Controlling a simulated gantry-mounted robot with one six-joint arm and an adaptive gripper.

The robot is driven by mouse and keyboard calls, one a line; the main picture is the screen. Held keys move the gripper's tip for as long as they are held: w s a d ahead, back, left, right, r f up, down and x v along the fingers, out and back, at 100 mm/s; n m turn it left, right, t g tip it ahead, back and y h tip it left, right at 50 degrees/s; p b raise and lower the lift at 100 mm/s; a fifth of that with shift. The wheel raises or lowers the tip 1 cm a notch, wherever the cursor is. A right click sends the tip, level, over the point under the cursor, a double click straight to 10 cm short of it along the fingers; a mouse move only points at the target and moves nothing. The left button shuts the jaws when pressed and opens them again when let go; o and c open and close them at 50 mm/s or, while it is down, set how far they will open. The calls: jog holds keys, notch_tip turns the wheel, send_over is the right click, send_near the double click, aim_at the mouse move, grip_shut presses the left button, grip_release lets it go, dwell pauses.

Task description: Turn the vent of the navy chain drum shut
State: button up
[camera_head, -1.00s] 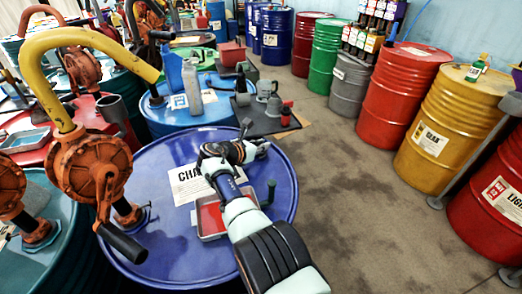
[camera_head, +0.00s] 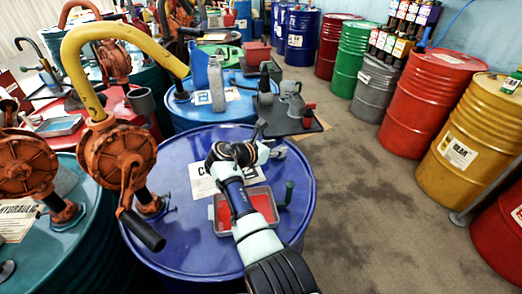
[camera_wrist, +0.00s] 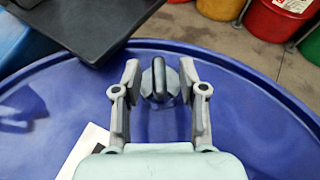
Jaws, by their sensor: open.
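The navy drum (camera_head: 185,240) stands in the middle of the head view, with a white label (camera_head: 203,178) partly covered by my arm. Its blue lid (camera_wrist: 250,115) fills much of the wrist view. The vent (camera_wrist: 159,82), a dark upright wing-shaped handle on a grey base, stands on the lid near the rim. My gripper (camera_wrist: 159,72) is open, with one finger on each side of the vent and a visible gap on both sides. In the head view my gripper (camera_head: 272,152) is over the far right part of the lid, and the vent is hard to make out there.
A red-lined tray (camera_head: 262,204) and a dark green handle (camera_head: 288,190) are on the lid beside my arm. An orange pump (camera_head: 120,160) with a yellow pipe rises at the left. A dark mat (camera_head: 300,128) lies beyond the drum. Open floor is at the right.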

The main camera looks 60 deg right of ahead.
jog(key=v, duration=0.8)
jog(key=shift+w+a, duration=0.1)
jog(key=shift+a, duration=0.15)
